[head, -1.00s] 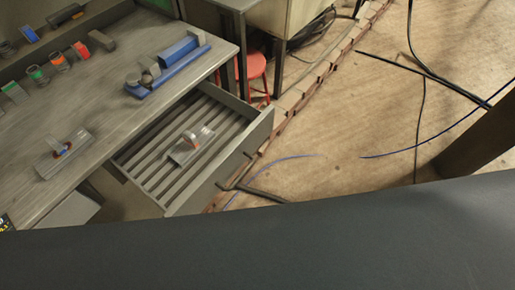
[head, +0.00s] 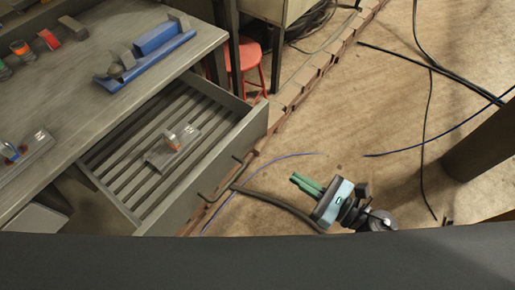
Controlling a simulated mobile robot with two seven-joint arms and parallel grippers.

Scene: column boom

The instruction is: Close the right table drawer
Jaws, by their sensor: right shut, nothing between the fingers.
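The right table drawer (head: 222,155) is pulled out from under the grey table (head: 60,110). It has a slatted floor and a dark bar handle (head: 222,178) on its front. My left gripper is not in view.
On the table lie a blue tool (head: 150,52) and several small items at the left. A red stool (head: 245,58) stands behind the drawer. Cables (head: 430,120) lie on the floor. Floor right of the drawer is mostly free.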

